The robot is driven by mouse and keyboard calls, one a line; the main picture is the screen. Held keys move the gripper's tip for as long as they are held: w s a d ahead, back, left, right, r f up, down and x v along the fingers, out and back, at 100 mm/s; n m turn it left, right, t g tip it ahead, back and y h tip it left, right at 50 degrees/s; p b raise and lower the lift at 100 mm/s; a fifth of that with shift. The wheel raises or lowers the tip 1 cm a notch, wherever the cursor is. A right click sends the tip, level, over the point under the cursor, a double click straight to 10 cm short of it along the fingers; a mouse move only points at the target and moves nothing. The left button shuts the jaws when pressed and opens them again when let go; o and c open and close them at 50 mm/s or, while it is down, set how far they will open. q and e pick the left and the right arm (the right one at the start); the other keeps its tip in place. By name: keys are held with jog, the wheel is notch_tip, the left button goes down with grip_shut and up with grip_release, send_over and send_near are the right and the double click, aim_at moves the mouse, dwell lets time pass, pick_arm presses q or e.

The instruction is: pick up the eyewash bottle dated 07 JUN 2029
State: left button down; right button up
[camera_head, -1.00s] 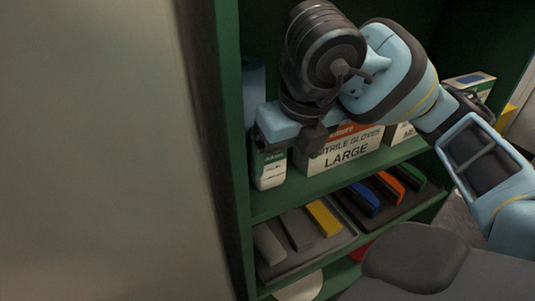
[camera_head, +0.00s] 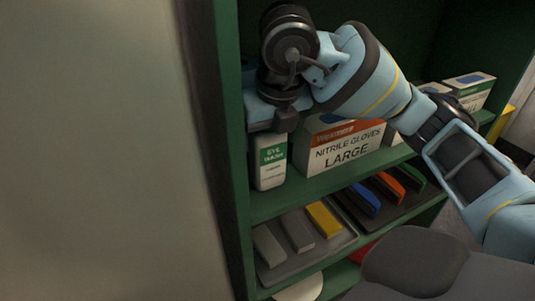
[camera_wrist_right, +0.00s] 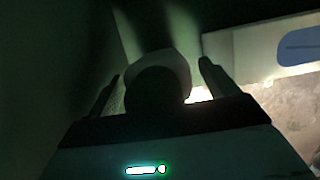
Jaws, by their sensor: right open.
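A white eyewash bottle (camera_head: 270,165) with a green label reading "EYE WASH" stands upright at the left end of the shelf. Its top is hidden behind my right gripper, and no date is readable. My right gripper (camera_head: 263,110) is at the bottle's upper end in the head view; its fingertips are hidden there. In the right wrist view the two dark fingers (camera_wrist_right: 157,82) are apart. A rounded, dark, pale-edged object (camera_wrist_right: 158,72) shows between them, with gaps on both sides; I cannot tell for sure that it is the bottle. My left gripper is not in view.
A nitrile gloves box (camera_head: 345,150) stands just right of the bottle, with another box (camera_head: 470,88) farther right. The green cabinet side (camera_head: 232,190) is close on the left. A lower shelf holds trays with coloured blocks (camera_head: 322,217).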

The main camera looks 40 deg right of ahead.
jog(key=c, duration=1.4)
jog(key=shift+r, duration=0.1)
